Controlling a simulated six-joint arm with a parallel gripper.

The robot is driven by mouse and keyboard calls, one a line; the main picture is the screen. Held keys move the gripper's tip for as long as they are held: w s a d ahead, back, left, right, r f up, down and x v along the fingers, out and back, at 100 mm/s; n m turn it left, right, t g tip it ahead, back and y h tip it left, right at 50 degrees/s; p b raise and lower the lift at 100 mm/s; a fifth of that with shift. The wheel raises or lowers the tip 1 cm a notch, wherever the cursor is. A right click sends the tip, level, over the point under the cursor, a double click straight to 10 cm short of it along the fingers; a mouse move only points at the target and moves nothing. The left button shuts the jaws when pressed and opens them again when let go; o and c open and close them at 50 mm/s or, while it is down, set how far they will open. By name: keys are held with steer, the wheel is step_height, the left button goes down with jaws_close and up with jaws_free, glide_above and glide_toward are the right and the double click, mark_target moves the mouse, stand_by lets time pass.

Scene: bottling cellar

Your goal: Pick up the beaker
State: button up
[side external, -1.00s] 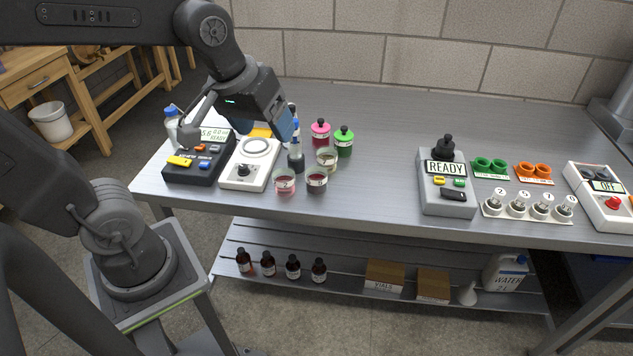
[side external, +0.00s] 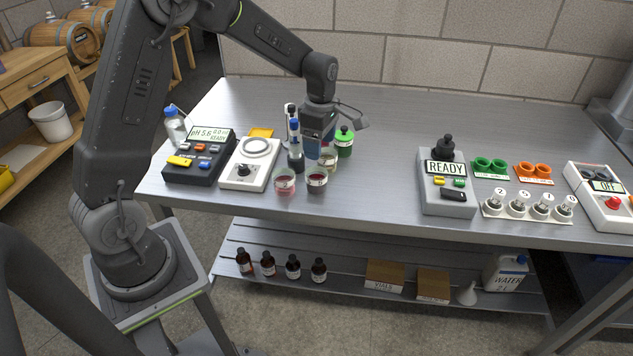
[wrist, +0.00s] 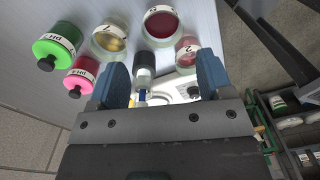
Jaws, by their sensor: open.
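Three glass beakers stand close together on the steel bench: one with pink liquid (side external: 284,182), one with dark red liquid (side external: 317,180), and one with yellow liquid (side external: 330,164). The wrist view shows the pink one (wrist: 187,50), the dark red one (wrist: 163,23) and the yellow one (wrist: 112,38), all beyond the fingertips. My gripper (side external: 314,155) points down above and behind the dark red beaker, partly hiding the yellow one. In the wrist view my gripper (wrist: 162,72) has its blue fingers apart with no beaker between them.
A dark probe holder (side external: 296,161) stands left of my gripper. A green bottle (side external: 344,142) is right of it; a pink bottle (wrist: 80,78) is hidden in the side view. A white stirrer plate (side external: 247,172) and pH meter (side external: 199,165) stand left.

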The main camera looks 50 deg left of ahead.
mark_target(316, 181)
steer(key=f, duration=1.1)
steer(key=shift+s, duration=0.3)
steer(key=c, duration=0.7)
